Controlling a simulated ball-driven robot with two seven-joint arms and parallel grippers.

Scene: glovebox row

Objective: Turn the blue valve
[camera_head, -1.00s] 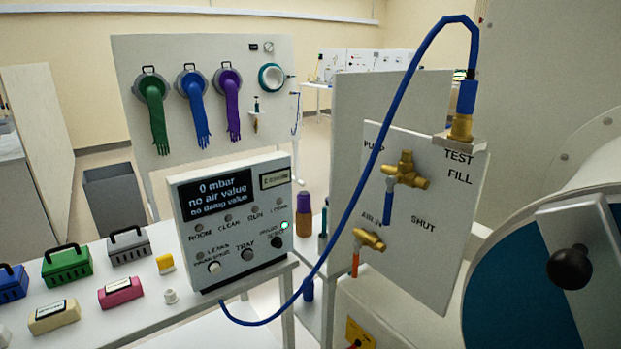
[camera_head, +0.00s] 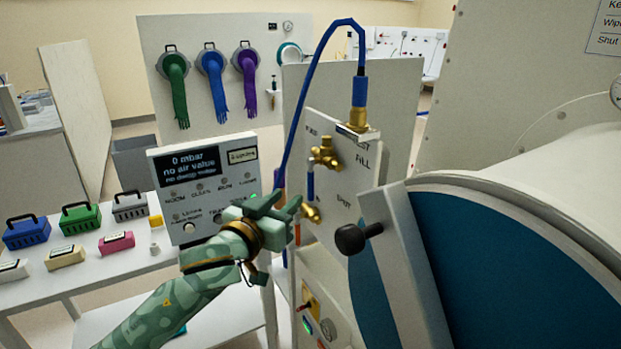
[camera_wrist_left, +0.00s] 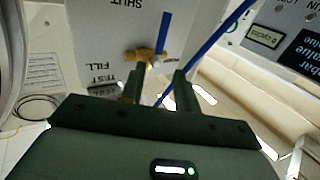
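The blue valve is a brass body (camera_head: 324,153) with a blue lever (camera_head: 310,185) on a white panel (camera_head: 348,180). The lever hangs straight down. In the left wrist view, which is upside down, the brass body (camera_wrist_left: 144,57) and blue lever (camera_wrist_left: 163,34) lie just past the fingertips. My left gripper (camera_head: 284,206) is in front of the panel, below and left of the lever, apart from it. In the wrist view its two fingers (camera_wrist_left: 157,84) stand apart with nothing held between them. My right gripper is not in view.
A second brass valve (camera_head: 311,214) sits below, partly behind my left gripper. A blue hose (camera_head: 297,115) arches from the top fitting (camera_head: 358,112) down past the panel's left side. A control box (camera_head: 185,185) is left; a black-knobbed door lever (camera_head: 352,238) is right.

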